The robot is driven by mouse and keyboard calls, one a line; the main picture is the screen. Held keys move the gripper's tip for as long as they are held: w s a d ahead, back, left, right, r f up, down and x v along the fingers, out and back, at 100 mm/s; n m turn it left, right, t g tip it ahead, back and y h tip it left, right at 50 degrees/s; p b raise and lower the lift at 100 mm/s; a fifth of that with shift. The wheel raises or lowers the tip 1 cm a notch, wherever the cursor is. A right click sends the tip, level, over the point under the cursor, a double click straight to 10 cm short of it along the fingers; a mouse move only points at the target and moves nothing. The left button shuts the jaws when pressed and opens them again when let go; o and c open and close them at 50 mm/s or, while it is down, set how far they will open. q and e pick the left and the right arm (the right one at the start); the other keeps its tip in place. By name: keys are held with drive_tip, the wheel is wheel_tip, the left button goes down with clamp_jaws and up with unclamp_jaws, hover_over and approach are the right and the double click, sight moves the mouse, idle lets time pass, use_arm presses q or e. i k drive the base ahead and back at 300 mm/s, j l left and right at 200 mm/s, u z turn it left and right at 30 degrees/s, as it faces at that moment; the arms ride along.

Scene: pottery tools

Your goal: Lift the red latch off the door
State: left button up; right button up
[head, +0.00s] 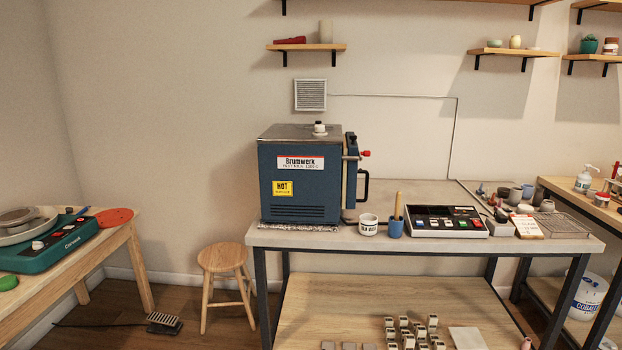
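A blue kiln (300,180) stands on the left part of the grey-topped table. Its door (351,172) is on its right side, seen nearly edge-on, with a black handle (366,185). The red latch (365,154) is a small red knob at the end of a metal bar, beside the upper part of the door. How the latch sits on the door is too small to tell. Neither of my grippers shows in the head view.
A stool (223,258) and a pottery wheel (60,242) are on the left.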

sight(365, 153)
drive_tip(key=i+l+u, duration=0.25)
drive_tip(key=i+l, duration=0.25)
drive_tip(key=i+l+u, duration=0.3)
drive_tip(key=i+l, duration=0.5)
drive_tip(key=l, duration=0.35)
drive_tip(key=l+z, duration=0.15)
drive_tip(key=l, duration=0.3)
drive_tip(key=i, duration=0.05)
